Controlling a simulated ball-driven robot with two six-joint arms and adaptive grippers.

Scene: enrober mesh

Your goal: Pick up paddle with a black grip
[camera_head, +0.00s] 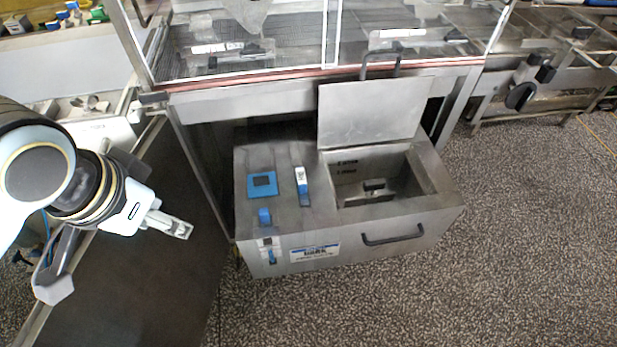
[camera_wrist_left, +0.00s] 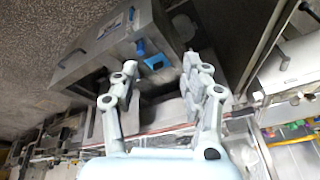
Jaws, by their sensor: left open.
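I cannot pick out a paddle with a black grip for certain in either view. A small dark object (camera_head: 374,186) lies inside the open basin of the steel tank (camera_head: 440,213), too small to identify. My left gripper (camera_head: 172,224) is left of the tank in the head view, apart from it, above a dark surface. In the left wrist view my left gripper (camera_wrist_left: 160,82) has its two fingers spread with nothing held between them. My right gripper is in neither view.
The tank's lid (camera_head: 365,112) stands raised behind the basin. A blue panel (camera_head: 262,185) and a blue-and-white item (camera_head: 302,186) are on its top. A glass-fronted machine (camera_head: 250,98) stands behind. The speckled floor (camera_head: 520,240) at right is clear.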

